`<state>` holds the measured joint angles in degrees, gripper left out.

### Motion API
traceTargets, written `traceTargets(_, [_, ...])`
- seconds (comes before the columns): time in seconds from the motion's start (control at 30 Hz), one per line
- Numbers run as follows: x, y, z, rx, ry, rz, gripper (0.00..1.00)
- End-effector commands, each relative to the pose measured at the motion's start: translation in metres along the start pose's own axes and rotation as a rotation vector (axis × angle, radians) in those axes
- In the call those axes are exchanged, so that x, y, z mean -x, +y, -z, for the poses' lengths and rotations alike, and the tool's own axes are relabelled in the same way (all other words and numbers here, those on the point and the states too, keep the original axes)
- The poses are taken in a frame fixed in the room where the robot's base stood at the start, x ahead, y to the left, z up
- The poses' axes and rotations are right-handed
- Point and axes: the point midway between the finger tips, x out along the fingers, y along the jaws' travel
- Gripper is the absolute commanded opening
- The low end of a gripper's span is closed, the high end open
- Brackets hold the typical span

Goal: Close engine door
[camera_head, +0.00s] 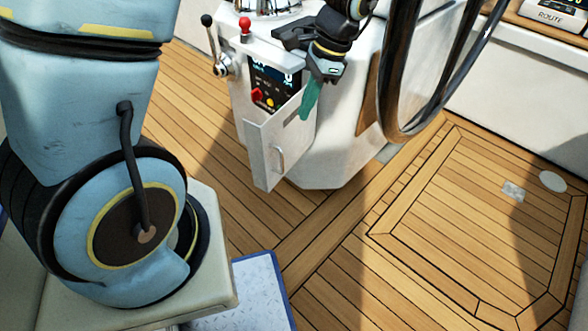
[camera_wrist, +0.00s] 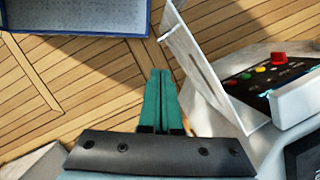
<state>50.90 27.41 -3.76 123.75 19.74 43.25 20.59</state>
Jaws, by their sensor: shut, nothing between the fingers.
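The engine door (camera_head: 276,147) is a white panel with a bar handle, on the side of the white pedestal in the head view. It stands partly open, and the dark control panel (camera_head: 271,86) with red and yellow buttons shows above and behind it. In the wrist view the door (camera_wrist: 205,65) rises right of the fingers, with the control panel (camera_wrist: 270,80) beyond it. My gripper (camera_head: 306,113) has green fingers, shut and empty, close to the door's upper right edge. The fingers (camera_wrist: 160,75) point down beside the door; I cannot tell whether they touch it.
A black steering wheel (camera_head: 390,125) stands right of my gripper. A lever (camera_head: 215,45) and a red knob (camera_head: 245,25) are on the pedestal's left top. A blue-edged box (camera_wrist: 75,18) shows in the wrist view. The wooden deck (camera_head: 330,235) in front is clear.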

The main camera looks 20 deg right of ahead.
Motion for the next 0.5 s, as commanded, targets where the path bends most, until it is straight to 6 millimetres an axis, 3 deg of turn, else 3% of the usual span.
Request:
traceTargets(0.03, [-0.017, 0.011, 0.022, -0.084, -0.023, 0.017, 0.00])
traceTargets(0.2, [-0.028, 0.028, 0.052, -0.244, -0.067, 0.052, 0.00])
traceTargets(0.37, [-0.036, 0.030, 0.055, -0.271, -0.077, 0.057, 0.00])
traceTargets(0.5, [-0.057, 0.029, 0.052, -0.270, -0.079, 0.054, 0.00])
